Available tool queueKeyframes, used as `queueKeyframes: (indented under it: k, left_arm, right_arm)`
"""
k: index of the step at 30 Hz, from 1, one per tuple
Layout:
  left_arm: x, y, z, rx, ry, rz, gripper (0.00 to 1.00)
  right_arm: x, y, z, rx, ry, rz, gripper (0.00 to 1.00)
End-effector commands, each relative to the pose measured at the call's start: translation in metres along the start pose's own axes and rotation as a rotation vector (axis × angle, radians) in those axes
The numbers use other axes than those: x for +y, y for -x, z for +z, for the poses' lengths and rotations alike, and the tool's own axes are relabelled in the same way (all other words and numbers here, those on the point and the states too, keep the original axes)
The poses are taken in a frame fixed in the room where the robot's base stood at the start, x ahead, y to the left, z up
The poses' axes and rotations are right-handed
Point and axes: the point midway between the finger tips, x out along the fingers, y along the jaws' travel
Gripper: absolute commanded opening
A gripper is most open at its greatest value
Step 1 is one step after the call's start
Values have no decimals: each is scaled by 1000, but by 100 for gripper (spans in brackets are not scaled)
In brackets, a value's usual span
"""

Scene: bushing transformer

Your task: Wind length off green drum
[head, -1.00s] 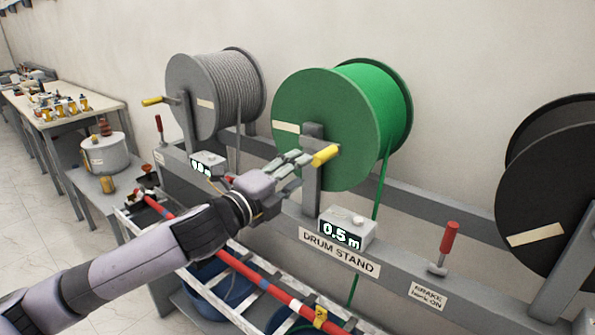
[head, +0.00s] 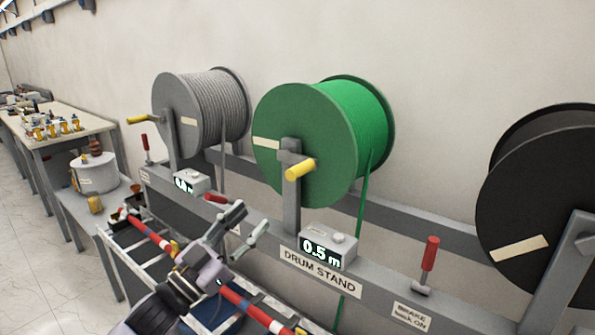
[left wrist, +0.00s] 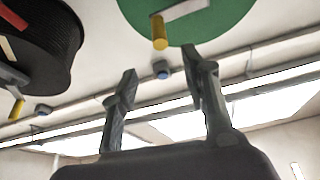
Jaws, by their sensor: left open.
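The green drum (head: 315,150) stands on the drum stand (head: 375,285), with green line hanging down from its right side. Its crank has a yellow handle (head: 300,168) pointing out to the front. The length counter (head: 322,250) below it reads 0.5 m. My left gripper (head: 250,222) is open and empty, below and left of the yellow handle and apart from it. In the left wrist view the open fingers (left wrist: 160,80) point up towards the yellow handle (left wrist: 159,32) and the green drum (left wrist: 195,18). My right gripper is not in view.
A grey drum (head: 200,108) with its own yellow crank stands to the left, a black drum (head: 540,205) to the right. A red brake lever (head: 430,255) stands upright right of the counter. A red-and-white pole (head: 150,232) lies in front of the stand. Benches stand at far left.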

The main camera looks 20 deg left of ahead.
Motion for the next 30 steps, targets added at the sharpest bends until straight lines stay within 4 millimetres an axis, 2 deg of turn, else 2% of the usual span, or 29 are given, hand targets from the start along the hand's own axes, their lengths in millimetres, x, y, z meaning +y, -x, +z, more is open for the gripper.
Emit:
queueKeyframes:
  k: [1,9,18,24,30]
  left_arm:
    - [-1,-11,-5,4,-1,0,42]
    - [-1,-68,-6,3,-3,0,42]
    - [0,-128,-4,0,-3,0,42]
    - [0,-150,-2,-1,-4,0,42]
    - [1,-155,0,-2,-3,1,42]
  right_arm:
    - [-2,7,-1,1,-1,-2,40]
    - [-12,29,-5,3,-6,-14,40]
    - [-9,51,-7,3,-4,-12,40]
    - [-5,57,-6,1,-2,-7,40]
    - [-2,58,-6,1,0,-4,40]
